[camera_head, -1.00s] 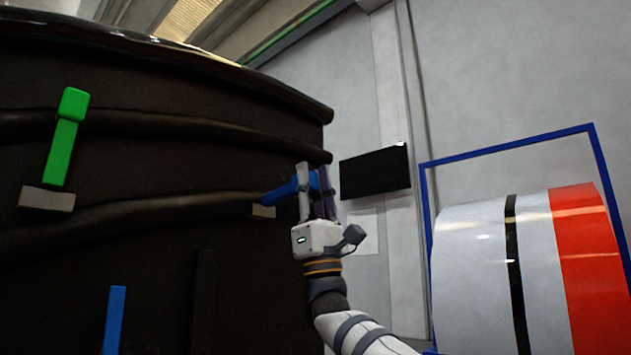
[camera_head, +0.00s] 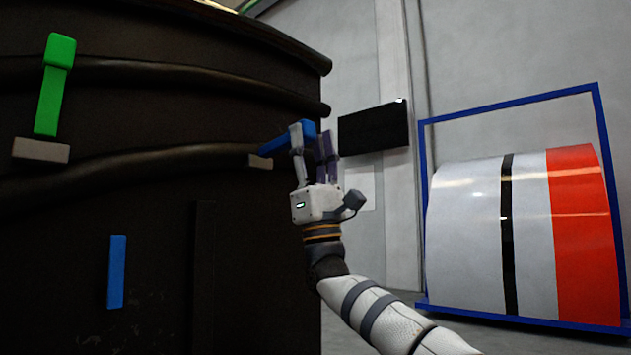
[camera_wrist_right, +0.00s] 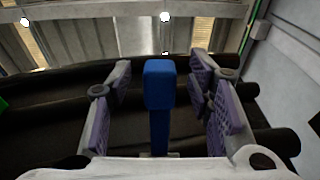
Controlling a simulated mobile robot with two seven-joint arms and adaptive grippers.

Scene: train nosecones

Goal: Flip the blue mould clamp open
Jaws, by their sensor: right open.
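The blue mould clamp (camera_head: 279,143) sticks out to the right from a grey base (camera_head: 259,161) at the right edge of the black mould, slanting slightly upward. My right gripper (camera_head: 312,142) points up at the clamp's outer end, its fingers open. In the right wrist view the clamp (camera_wrist_right: 159,105) stands upright between the two spread purple-padded fingers (camera_wrist_right: 161,105), with a gap on each side. The fingers are not closed on it. My left gripper is not in view.
A green clamp (camera_head: 53,90) stands upright on the mould (camera_head: 150,220) at the left. Another blue bar (camera_head: 117,272) sits lower on it. A blue-framed rack (camera_head: 422,210) with a white, black and red nosecone (camera_head: 470,230) stands at the right. A dark screen (camera_head: 372,128) is behind.

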